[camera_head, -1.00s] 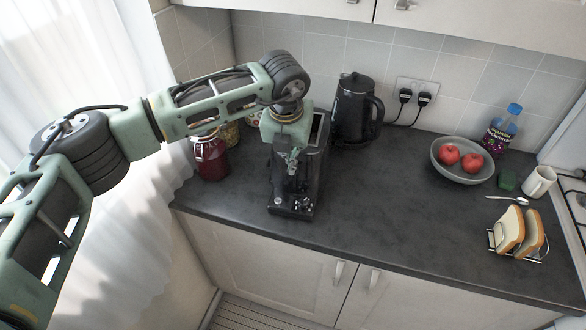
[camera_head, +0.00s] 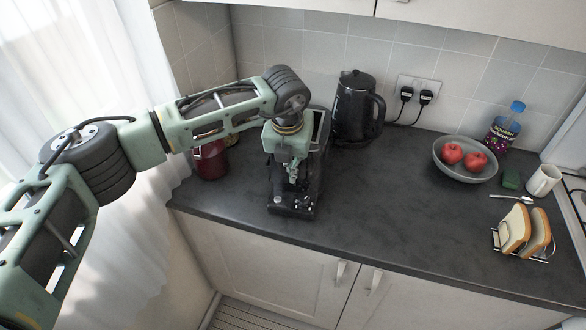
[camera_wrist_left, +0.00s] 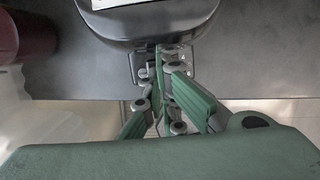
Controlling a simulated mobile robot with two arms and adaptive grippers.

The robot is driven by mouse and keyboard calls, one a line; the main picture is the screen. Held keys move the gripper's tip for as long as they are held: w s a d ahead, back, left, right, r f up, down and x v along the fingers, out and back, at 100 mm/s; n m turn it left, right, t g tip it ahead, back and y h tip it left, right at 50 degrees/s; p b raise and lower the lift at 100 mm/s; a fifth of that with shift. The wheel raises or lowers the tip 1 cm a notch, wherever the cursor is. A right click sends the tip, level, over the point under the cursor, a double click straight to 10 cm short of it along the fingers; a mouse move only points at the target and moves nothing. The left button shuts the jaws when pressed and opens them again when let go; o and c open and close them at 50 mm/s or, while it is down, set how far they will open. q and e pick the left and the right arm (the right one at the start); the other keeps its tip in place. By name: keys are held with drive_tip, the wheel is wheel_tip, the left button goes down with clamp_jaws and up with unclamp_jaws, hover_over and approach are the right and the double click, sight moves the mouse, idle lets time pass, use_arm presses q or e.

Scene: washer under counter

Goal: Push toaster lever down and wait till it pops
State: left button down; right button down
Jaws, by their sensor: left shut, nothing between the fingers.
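The black toaster (camera_head: 312,172) stands on the dark counter near its left end, with its control end toward the front edge. My left gripper (camera_head: 293,178) is over that front end, pointing down, with its fingers shut and empty. In the left wrist view the gripper (camera_wrist_left: 160,50) has its fingers together close against the toaster's dark rounded body (camera_wrist_left: 135,27). The lever is hidden behind my fingers, so I cannot tell its height or whether I touch it. My right gripper is not in view.
A black kettle (camera_head: 354,110) stands just behind and right of the toaster. A dark red jar (camera_head: 210,160) is to its left, partly behind my arm. A bowl of red fruit (camera_head: 465,172), a bottle (camera_head: 503,130), a mug (camera_head: 543,180) and a rack of bread slices (camera_head: 514,229) are at the right. The middle counter is clear.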

use_arm(q)
drive_tip(key=f+b, duration=0.1)
drive_tip(key=f, duration=0.1)
drive_tip(key=f+b, duration=0.4)
drive_tip(key=shift+s+a+f, duration=0.15)
drive_tip(key=shift+s+f, duration=0.2)
drive_tip(key=shift+r, duration=0.2)
drive_tip(key=shift+s+a, duration=0.15)
drive_tip(key=shift+s, duration=0.45)
drive_tip(key=shift+s+a+r, duration=0.1)
drive_tip(key=shift+s+r, duration=0.15)
drive_tip(key=shift+s, duration=0.1)
drive_tip(key=shift+s+r, duration=0.15)
drive_tip(key=shift+s, duration=0.1)
drive_tip(key=shift+r, duration=0.1)
drive_tip(key=v, duration=1.2)
